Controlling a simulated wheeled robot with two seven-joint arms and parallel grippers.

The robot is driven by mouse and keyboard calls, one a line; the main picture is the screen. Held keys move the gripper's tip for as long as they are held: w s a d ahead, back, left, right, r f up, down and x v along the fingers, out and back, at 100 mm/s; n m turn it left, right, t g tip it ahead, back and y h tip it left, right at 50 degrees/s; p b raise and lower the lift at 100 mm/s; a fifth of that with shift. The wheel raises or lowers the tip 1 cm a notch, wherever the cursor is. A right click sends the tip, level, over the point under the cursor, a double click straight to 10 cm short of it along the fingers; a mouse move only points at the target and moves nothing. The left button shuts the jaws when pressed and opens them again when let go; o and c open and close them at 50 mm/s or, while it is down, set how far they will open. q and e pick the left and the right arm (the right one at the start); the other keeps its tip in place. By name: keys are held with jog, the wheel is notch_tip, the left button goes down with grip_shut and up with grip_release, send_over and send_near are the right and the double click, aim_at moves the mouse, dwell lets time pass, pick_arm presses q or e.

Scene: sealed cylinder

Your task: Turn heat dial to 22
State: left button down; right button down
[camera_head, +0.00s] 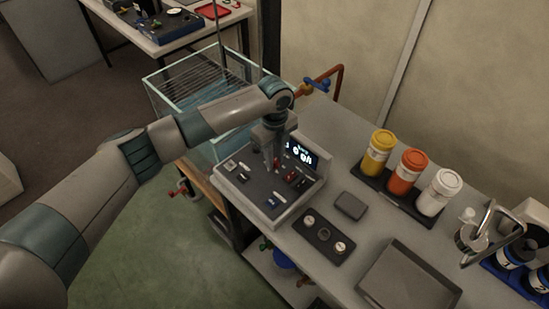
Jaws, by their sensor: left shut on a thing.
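The control panel (238,188) is a grey sloped box with a dark face on the near left end of the counter. It carries several small switches and knobs and a lit display (302,153) whose figures are too small to read surely. My left gripper (275,166) points down onto the upper middle of the panel face and is shut on a small control there, apparently the heat dial. The gripper hides most of that control, so its setting cannot be read. My right gripper is not in view.
A glass tank (160,98) stands behind the panel. On the counter are a small dark box (350,206), a dark plate with round pieces (324,240), a grey tray (408,285), and yellow (378,152), orange (407,172) and white (438,192) jars. A metal tap stands at right.

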pick_arm(q)
jog(key=m+b, duration=0.1)
jog(key=m, duration=0.2)
jog(key=shift+w+m, duration=0.1)
jog(key=shift+m, duration=0.3)
jog(key=m+b, duration=0.1)
jog(key=m, duration=0.2)
jog(key=shift+m, duration=0.3)
jog(key=m+b, duration=0.2)
jog(key=m, duration=0.3)
jog(key=shift+r+m, duration=0.1)
jog(key=shift+m, duration=0.2)
jog(key=c, duration=1.5)
grip_release()
jog(key=shift+c, duration=0.2)
